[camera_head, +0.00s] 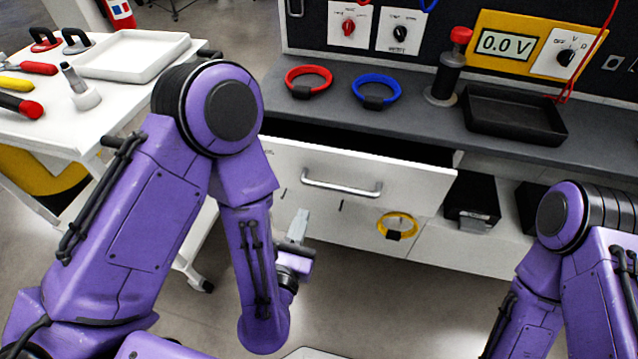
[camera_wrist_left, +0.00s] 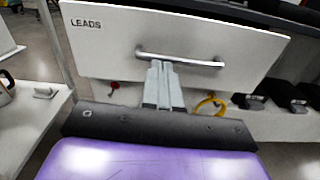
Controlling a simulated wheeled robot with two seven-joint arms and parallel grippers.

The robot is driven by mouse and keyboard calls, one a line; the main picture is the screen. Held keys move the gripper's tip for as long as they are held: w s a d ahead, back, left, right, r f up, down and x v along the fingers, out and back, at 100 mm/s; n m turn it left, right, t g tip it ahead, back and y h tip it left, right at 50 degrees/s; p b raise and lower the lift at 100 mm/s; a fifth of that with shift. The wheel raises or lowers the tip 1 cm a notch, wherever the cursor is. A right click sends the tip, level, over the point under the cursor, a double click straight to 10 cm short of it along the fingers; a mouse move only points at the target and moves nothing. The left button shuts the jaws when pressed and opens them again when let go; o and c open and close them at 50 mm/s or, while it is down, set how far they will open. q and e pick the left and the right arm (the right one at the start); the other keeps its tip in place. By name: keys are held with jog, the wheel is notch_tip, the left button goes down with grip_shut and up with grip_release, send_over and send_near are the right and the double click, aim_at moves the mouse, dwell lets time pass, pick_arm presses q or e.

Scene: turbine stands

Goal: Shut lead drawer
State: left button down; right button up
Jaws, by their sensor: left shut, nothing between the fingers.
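The lead drawer (camera_head: 345,182) is a white-fronted drawer under the grey bench, and it stands open, pulled out toward me, with a dark gap above its front. Its silver bar handle (camera_head: 341,189) runs across the front. In the left wrist view the drawer front (camera_wrist_left: 110,50) carries the word LEADS, and the handle (camera_wrist_left: 180,60) is just beyond the fingertips. My left gripper (camera_head: 300,222) is shut and empty, in front of and below the handle; its fingers also show in the left wrist view (camera_wrist_left: 160,70). Whether they touch the front, I cannot tell. My right gripper is out of view.
A yellow ring lead (camera_head: 398,219) hangs on the cabinet front below the drawer. Red (camera_head: 308,75) and blue (camera_head: 376,85) ring leads lie on the bench. A black tray (camera_head: 515,112) sits at right. A white tool cart (camera_head: 110,115) stands left.

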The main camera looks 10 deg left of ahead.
pick_arm(q)
jog(key=b, duration=1.2)
send_near(321, 161)
jog(key=w, duration=0.6)
jog(key=shift+w+n+p, duration=0.1)
jog(key=shift+n+p, duration=0.2)
jog(key=shift+p, duration=0.05)
jog(key=shift+w, duration=0.3)
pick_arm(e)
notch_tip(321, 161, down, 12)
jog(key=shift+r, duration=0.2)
